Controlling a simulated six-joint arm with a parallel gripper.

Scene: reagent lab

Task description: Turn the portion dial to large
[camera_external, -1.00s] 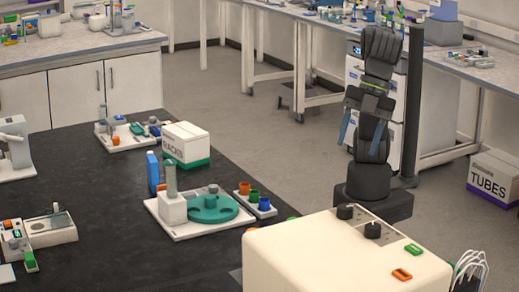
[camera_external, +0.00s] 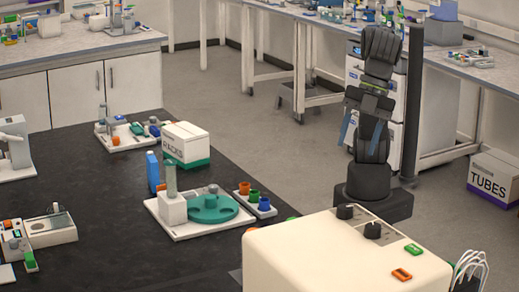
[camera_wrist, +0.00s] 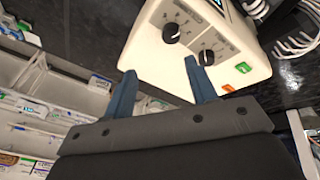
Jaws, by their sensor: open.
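A cream machine (camera_external: 330,255) with two black dials stands at the front right. One dial (camera_external: 345,211) is at the back of its top. The other dial (camera_external: 372,230) is closer to the green and orange buttons. In the wrist view both show, the left dial (camera_wrist: 171,32) and the right dial (camera_wrist: 206,57), with small markings around them. I cannot read the markings or tell which is the portion dial. My gripper (camera_wrist: 160,68) is open and empty, its blue fingers apart and not touching either dial. In the external view my gripper (camera_external: 364,130) is behind the machine.
A green button (camera_external: 414,249) and an orange button (camera_external: 401,275) are on the machine's top. White cables (camera_external: 470,268) hang at its right. A turntable device (camera_external: 212,208) and colored cups stand left on the black bench. Shelves of packages (camera_wrist: 40,100) show in the wrist view.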

